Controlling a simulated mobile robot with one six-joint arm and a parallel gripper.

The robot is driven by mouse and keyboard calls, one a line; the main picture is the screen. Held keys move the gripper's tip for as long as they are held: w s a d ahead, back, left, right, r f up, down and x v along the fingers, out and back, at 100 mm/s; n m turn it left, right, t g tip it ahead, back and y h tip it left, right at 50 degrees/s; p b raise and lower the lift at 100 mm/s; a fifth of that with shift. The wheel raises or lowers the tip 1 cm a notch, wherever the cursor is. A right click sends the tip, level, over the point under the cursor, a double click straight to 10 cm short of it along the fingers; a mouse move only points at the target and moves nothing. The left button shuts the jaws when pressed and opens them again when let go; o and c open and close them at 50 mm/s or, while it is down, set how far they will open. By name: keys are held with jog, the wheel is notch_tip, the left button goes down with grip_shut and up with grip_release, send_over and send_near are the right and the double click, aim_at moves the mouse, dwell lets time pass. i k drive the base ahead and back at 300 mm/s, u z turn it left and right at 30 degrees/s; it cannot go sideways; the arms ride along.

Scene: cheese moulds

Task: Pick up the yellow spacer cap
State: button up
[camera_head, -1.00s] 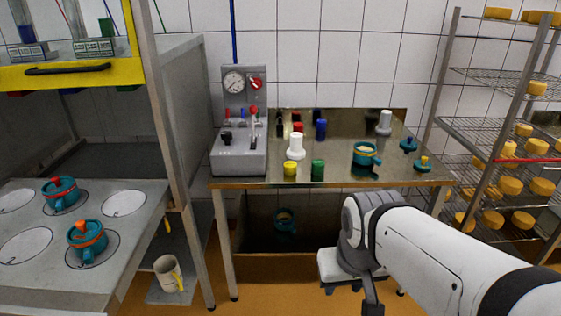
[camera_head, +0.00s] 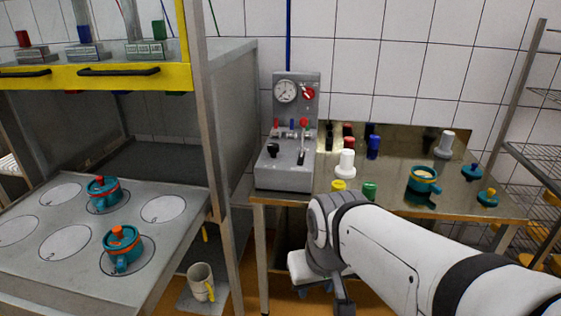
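The yellow spacer cap (camera_head: 338,186) is a small yellow cylinder near the front left edge of the steel table (camera_head: 505,203). My gripper (camera_head: 316,290) hangs at the end of my white arm, in front of the table and nearer to the camera than the cap. It is apart from the cap. Its fingers are small and partly hidden, so their opening is unclear.
A grey gauge box (camera_head: 287,165) stands left of the cap. Black, red and blue caps stand behind. A teal pot (camera_head: 423,180) and teal lids (camera_head: 487,198) are to the right. A steel bench with teal moulds (camera_head: 122,248) is at left; a mug (camera_head: 201,282) sits low.

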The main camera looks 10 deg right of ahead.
aim_at(337, 185)
jog(key=u, duration=0.15)
jog(key=i, duration=1.55)
jog(key=z, duration=0.85)
jog(key=k, duration=0.9)
jog(key=z, duration=0.2)
jog(key=i, duration=0.95)
jog(key=u, duration=0.1)
